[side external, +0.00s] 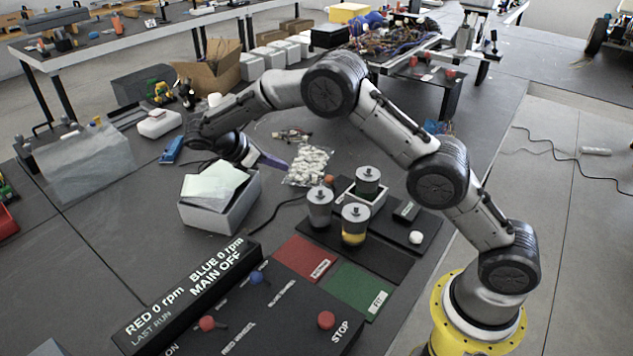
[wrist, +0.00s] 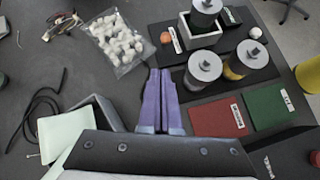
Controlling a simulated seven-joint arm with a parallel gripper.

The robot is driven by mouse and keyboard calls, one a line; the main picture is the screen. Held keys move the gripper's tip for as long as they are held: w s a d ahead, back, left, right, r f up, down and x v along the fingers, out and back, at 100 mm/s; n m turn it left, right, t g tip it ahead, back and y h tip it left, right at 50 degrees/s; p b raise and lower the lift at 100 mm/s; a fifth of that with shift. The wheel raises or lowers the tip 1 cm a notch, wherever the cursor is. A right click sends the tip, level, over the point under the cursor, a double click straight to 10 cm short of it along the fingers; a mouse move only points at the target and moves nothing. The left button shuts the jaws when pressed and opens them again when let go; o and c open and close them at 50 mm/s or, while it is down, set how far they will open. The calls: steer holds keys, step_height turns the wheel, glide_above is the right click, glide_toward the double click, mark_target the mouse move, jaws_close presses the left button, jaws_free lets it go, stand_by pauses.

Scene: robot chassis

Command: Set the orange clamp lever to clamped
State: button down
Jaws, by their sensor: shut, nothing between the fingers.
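The orange clamp lever's round knob (side external: 328,180) shows beside a white square holder (side external: 376,200) with a dark green-banded canister (side external: 368,181) in it. In the wrist view the orange knob (wrist: 165,37) is at the holder's left, with a small white label beside it; the lever's arm is too small to make out. My gripper (side external: 284,165) is left of the knob in the side view, above the area by the foam bag, and apart from the knob. In the wrist view the purple fingers of my gripper (wrist: 160,73) are together and empty, pointing toward the knob.
A grey open box with papers (side external: 245,212) is below my gripper. A bag of white pieces (side external: 307,166) lies near the knob. A grey canister (side external: 320,207) and a yellow-banded one (side external: 355,224) stand on the dark plate. Red (side external: 307,258) and green pads (side external: 357,289) lie in front.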

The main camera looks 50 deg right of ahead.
mark_target(331, 183)
steer(key=shift+n, duration=0.3)
steer(key=f, duration=0.2)
steer(key=a+f, duration=0.1)
steer(key=f, duration=0.1)
steer(key=shift+s, duration=0.25)
steer(key=shift+d+f, duration=0.1)
steer(key=shift+g, duration=0.3)
steer(key=x, duration=1)
steer(key=d, duration=0.3)
steer(key=shift+s+r, duration=0.35)
steer(key=shift+s, duration=0.05)
steer(key=shift+s+d, duration=0.1)
steer(key=shift+d, duration=0.3)
steer(key=shift+d+r, duration=0.1)
